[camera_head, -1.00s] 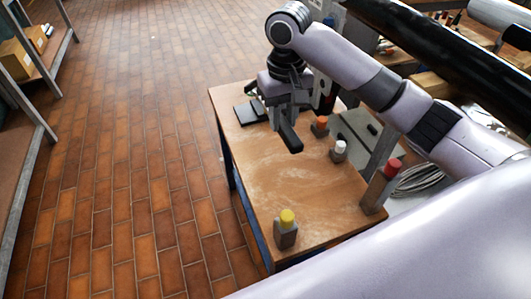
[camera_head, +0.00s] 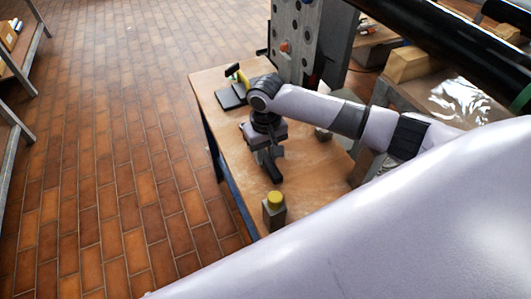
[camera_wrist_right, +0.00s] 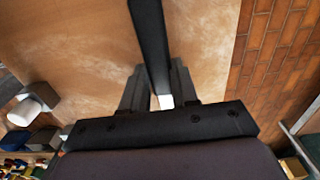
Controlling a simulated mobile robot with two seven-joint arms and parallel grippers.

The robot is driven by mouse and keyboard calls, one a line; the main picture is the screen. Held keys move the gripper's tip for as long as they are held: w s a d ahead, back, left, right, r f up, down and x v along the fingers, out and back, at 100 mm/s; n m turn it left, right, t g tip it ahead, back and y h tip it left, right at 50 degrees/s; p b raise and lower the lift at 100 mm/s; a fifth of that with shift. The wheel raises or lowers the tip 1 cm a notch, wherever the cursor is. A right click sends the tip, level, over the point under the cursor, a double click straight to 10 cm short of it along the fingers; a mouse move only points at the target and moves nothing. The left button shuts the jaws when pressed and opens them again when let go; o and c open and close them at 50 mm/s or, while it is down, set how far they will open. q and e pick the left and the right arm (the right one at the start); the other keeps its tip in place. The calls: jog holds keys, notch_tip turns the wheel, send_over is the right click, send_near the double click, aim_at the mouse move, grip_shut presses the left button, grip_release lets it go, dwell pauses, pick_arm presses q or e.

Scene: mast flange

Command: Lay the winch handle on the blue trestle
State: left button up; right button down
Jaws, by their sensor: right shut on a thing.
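My right gripper (camera_head: 265,149) is over the wooden-topped table (camera_head: 318,183), which has blue below its edge and looks like the blue trestle. The gripper is shut on a black bar, which looks like the winch handle (camera_head: 272,170). In the right wrist view the bar (camera_wrist_right: 150,40) runs out between the fingers (camera_wrist_right: 155,85) over the wooden top (camera_wrist_right: 80,40). I cannot tell whether the bar touches the top. My wrist hides part of the bar. My left gripper is not in view.
A grey block with a yellow cap (camera_head: 274,204) stands near the front left edge. A flat black thing (camera_head: 230,98) lies at the far left. A grey panel with holes (camera_head: 296,35) stands behind. A white-capped block (camera_wrist_right: 25,110) shows at the wrist view's left.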

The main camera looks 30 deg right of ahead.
jog(key=shift+f, duration=0.35)
jog(key=c, duration=0.9)
grip_release()
jog(key=shift+o, duration=0.2)
jog(key=shift+f+b, duration=0.3)
jog(key=shift+b, duration=0.5)
jog(key=r, duration=0.2)
jog(key=r+p, duration=0.1)
jog(key=r, duration=0.3)
jog(key=shift+s+d+r, duration=0.1)
jog(key=shift+s+r, duration=0.15)
jog(key=shift+r, duration=0.55)
jog(key=shift+s+d, duration=0.1)
